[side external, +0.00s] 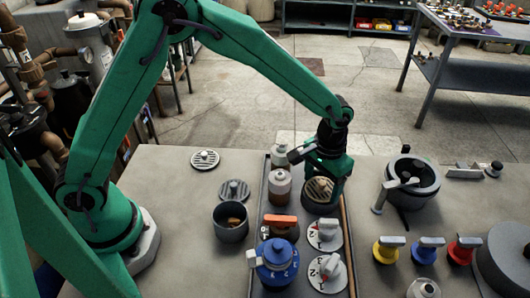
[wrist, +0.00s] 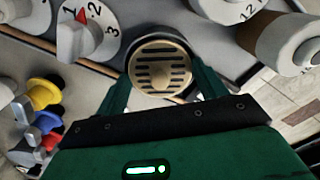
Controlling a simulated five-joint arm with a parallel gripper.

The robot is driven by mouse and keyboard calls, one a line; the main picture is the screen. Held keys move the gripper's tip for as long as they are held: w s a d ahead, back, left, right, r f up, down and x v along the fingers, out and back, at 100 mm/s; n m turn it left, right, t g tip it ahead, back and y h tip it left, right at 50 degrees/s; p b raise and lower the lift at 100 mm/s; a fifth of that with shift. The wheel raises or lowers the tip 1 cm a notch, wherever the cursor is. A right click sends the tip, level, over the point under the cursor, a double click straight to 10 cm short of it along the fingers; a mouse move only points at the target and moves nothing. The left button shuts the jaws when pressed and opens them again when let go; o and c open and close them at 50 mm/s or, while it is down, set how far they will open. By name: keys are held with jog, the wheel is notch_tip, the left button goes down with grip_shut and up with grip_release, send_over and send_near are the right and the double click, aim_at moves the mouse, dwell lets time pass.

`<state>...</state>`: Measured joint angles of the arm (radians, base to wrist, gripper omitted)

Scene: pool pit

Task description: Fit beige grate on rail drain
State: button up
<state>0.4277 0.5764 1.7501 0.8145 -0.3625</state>
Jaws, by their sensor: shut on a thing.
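The rail drain (side external: 320,208) is a dark round body at the back right of the long rail tray, directly under the grate. A dark rim shows around the grate in the wrist view. I cannot tell whether the grate is seated or slightly above the drain.
The rail tray (side external: 349,253) also holds white dials (side external: 325,235), a blue numbered knob (side external: 277,262), an orange-handled valve (side external: 280,225) and bottles (side external: 277,187). A lidded pot (side external: 411,185) stands right.

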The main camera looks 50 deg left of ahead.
dwell(0.8)
jog(key=o, duration=1)
jog(key=shift+o, duration=0.6)
jog(key=shift+r, duration=0.25)
jog(key=shift+r, duration=2.2)
jog(key=shift+r, duration=0.15)
jog(key=shift+r, duration=1.85)
jog(key=shift+r, duration=0.1)
